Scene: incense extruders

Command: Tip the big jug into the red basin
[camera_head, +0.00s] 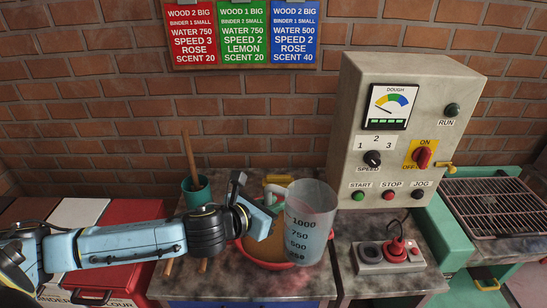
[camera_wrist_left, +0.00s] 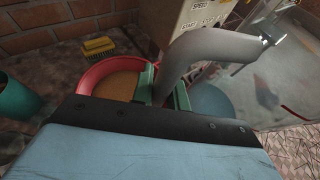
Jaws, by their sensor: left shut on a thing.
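The big jug (camera_head: 312,225) is clear, with volume marks up to 1000, and looks nearly upright in the head view. My left gripper (camera_head: 275,203) is shut on its grey handle; in the left wrist view the handle (camera_wrist_left: 190,50) sits between the green finger pads. The red basin (camera_head: 240,254) holds brown material and stands on the counter, partly hidden by the gripper and jug. The jug overlaps the basin's right side in the head view; I cannot tell its height above it. The basin also shows in the left wrist view (camera_wrist_left: 88,80). My right gripper is out of view.
A green cup (camera_head: 197,192) with a wooden stick stands left of the basin. A yellow brush (camera_wrist_left: 98,46) lies behind the basin. The control box (camera_head: 400,130) stands to the right, with a small switch box (camera_head: 388,256) in front and a rack (camera_head: 490,205) beyond.

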